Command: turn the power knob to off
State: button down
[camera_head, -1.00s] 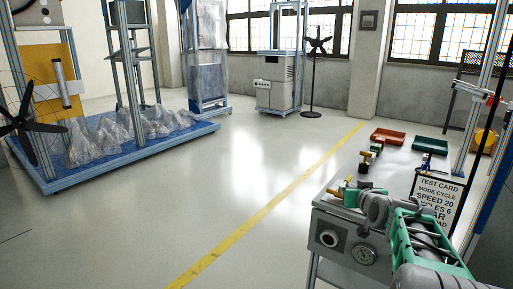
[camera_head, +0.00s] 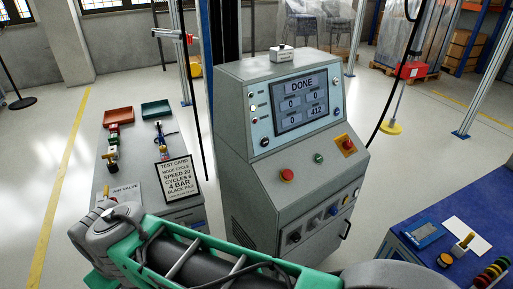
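The grey control console (camera_head: 262,110) stands upright in the middle of the view. Its screen (camera_head: 301,101) reads DONE above several number boxes. A red knob on a yellow plate (camera_head: 346,145) sits at the right of the sloped panel. A red button (camera_head: 287,175) and a small green button (camera_head: 318,158) are to its left. A lower front strip carries several small knobs, including a dark one (camera_head: 295,237). The labels are too small to read, so I cannot tell which is the power knob or its setting. My green and grey arm crosses the bottom; my gripper is not in view.
A grey bench (camera_head: 127,180) at left holds a red tray (camera_head: 118,115), a green tray (camera_head: 156,109) and a test card (camera_head: 178,179). A blue table (camera_head: 480,211) with small parts stands at right. Open floor (camera_head: 425,125) lies behind the console's right side.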

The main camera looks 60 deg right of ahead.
aim_at(347, 144)
jog(key=z, duration=2.5)
jog(key=k, duration=1)
jog(key=z, duration=1)
jog(key=i, duration=1.6)
jog(key=u, duration=1.2)
jog(key=i, duration=0.4)
jog(key=u, duration=0.3)
